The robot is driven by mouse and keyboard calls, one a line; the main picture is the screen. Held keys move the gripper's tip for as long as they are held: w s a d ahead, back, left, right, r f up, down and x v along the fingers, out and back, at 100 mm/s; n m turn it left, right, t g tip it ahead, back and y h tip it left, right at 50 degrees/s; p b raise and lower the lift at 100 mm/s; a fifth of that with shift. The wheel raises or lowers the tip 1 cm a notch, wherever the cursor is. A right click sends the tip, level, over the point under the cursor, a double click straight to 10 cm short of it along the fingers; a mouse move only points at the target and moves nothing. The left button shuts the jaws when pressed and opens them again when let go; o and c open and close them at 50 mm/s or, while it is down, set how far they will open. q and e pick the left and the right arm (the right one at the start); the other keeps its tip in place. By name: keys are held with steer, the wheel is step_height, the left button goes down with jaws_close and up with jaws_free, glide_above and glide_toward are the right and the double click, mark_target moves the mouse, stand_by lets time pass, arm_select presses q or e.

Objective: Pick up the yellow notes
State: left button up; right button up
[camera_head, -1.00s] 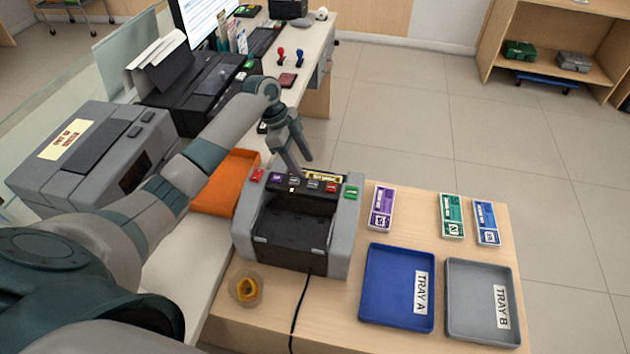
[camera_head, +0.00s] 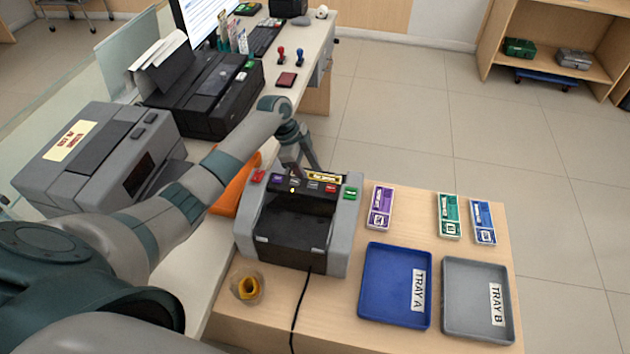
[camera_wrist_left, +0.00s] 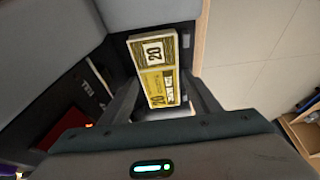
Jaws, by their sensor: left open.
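The yellow notes (camera_wrist_left: 158,72) show in the left wrist view as a bundle marked 20, lying in the slot at the top of the counting machine. In the head view only a strip of the yellow notes (camera_head: 324,178) shows behind the machine's button panel. My left gripper (camera_head: 308,172) is over the back of the counting machine (camera_head: 345,230). In the left wrist view my left gripper (camera_wrist_left: 165,105) is open, with its fingers on either side of the lower part of the bundle. Whether they touch it is unclear. My right gripper is not in view.
Purple (camera_head: 380,207), green (camera_head: 449,215) and blue (camera_head: 483,222) note bundles lie right of the machine. Blue tray A (camera_head: 385,285) and grey tray B (camera_head: 465,285) stand in front of them. An orange tray (camera_head: 228,195) is partly behind my arm. A black cable crosses the desk.

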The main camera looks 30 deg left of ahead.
arm_select(q)
steer(key=c, duration=0.9)
steer(key=shift+r, duration=0.15)
step_height(320, 180, up, 10)
steer(key=b, duration=0.2)
steer(key=shift+b, duration=0.35)
